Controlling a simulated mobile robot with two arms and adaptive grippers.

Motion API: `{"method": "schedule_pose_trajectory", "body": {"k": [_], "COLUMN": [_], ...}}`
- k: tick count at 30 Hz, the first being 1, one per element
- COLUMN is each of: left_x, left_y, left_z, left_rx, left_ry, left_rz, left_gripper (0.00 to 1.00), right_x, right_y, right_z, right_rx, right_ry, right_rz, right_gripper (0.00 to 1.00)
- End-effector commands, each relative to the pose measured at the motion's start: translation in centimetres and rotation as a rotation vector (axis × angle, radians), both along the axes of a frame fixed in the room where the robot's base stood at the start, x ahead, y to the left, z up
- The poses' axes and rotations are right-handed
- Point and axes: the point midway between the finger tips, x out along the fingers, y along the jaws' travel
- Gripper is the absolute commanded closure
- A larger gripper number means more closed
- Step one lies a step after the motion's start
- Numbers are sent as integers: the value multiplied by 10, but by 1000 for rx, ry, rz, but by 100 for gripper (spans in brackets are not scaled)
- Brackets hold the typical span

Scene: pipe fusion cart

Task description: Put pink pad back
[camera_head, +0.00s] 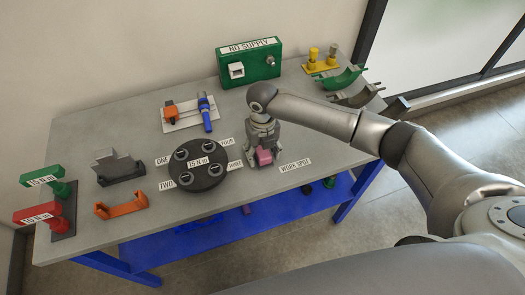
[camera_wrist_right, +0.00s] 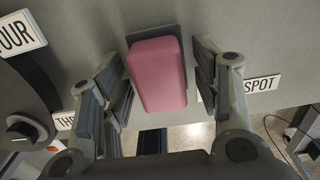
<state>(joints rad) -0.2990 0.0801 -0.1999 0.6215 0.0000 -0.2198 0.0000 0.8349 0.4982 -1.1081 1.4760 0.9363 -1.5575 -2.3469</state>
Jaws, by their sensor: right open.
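The pink pad (camera_head: 264,157) is a small rounded block near the front edge of the table, beside the "WORK SPOT" label (camera_head: 295,164). In the right wrist view the pad (camera_wrist_right: 157,76) lies on a dark grey base (camera_wrist_right: 172,32). My right gripper (camera_head: 263,150) is directly above it, pointing down. In the wrist view its two fingers (camera_wrist_right: 160,95) stand open on either side of the pad, with a gap on both sides. My left gripper is not in view.
A round black disc (camera_head: 198,187) with several sockets stands left of the gripper. A green "NO SUPPLY" box (camera_head: 250,62) is behind. A grey block (camera_head: 117,167), an orange bracket (camera_head: 121,205) and red and green handles (camera_head: 56,200) are at left. Curved shells (camera_head: 340,78) lie at right.

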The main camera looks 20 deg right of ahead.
Motion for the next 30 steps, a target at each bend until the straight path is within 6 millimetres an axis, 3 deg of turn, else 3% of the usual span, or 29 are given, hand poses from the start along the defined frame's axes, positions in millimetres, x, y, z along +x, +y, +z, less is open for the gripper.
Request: {"method": "schedule_pose_trajectory", "body": {"k": [5, 8, 21, 30], "left_x": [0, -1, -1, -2], "left_y": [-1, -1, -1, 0], "left_z": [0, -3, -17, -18], "left_rx": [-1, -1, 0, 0], "left_ry": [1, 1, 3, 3], "left_rz": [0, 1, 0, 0], "left_gripper": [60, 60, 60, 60], "right_x": [1, 2, 1, 0], "right_y": [0, 0, 0, 0], "right_z": [8, 23, 109, 124], "right_rx": [0, 2, 1, 1], "right_ry": [-2, -4, -2, 1], "right_rz": [0, 1, 0, 0], "right_gripper": [43, 43, 43, 43]}}
